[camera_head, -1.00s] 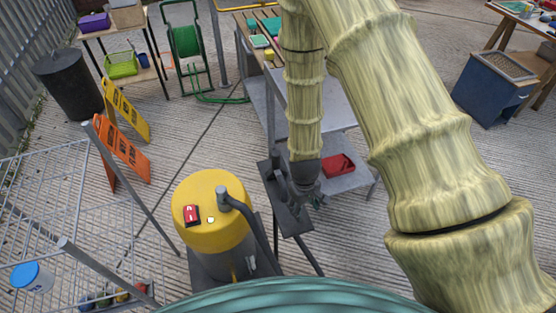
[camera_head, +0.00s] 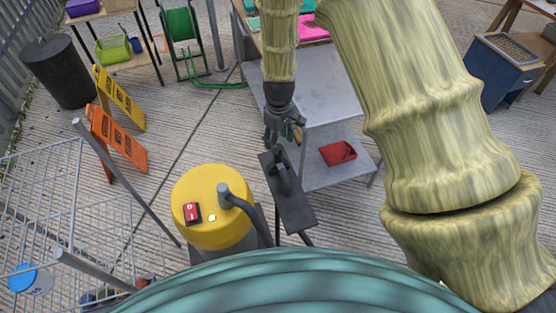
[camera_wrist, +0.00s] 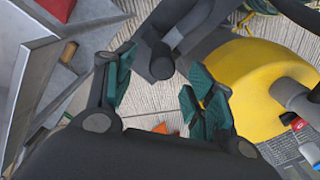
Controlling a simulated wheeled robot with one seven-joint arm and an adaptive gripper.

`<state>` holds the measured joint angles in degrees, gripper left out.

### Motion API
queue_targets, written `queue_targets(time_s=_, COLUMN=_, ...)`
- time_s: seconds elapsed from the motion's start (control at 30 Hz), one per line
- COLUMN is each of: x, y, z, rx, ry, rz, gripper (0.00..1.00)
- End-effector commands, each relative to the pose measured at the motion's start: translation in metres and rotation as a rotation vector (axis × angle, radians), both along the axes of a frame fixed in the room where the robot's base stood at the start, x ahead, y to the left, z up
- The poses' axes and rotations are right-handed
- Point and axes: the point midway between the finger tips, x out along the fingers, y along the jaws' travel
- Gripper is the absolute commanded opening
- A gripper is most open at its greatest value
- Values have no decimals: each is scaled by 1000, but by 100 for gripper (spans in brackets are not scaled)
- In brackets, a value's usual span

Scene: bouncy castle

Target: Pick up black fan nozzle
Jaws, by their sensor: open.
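The black fan nozzle (camera_head: 284,180) appears as a dark curved piece on a small dark stand plate (camera_head: 296,213), right of the yellow machine. My gripper (camera_head: 277,137) points down just beyond the nozzle in the head view, open and empty, with a visible gap between them. In the wrist view, the open green-padded fingers (camera_wrist: 160,85) frame bare ground. A dark piece that looks like the nozzle (camera_wrist: 160,62) shows at the top, between and beyond the fingertips. My fingers appear apart from it. Its far end is cut off by the frame edge.
The yellow machine (camera_head: 208,205) with a dark hose stands close left of the plate. A grey metal table (camera_head: 328,100) with a red tray (camera_head: 338,152) on its lower shelf is close right. A wire rack (camera_head: 45,200) and orange sign (camera_head: 118,140) stand left.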

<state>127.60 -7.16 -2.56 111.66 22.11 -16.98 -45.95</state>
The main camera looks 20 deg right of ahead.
Motion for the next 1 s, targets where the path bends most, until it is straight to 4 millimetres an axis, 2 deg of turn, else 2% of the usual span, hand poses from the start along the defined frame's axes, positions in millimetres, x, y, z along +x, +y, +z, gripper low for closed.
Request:
queue_targets(time_s=0.37, x=-1, y=3, z=-17, rx=0, ry=2, rz=4, gripper=55)
queue_targets(time_s=0.8, x=0, y=4, z=-57, rx=0, ry=1, rz=4, gripper=55)
queue_targets(time_s=1.0, x=0, y=4, z=-62, rx=0, ry=0, rz=3, gripper=55)
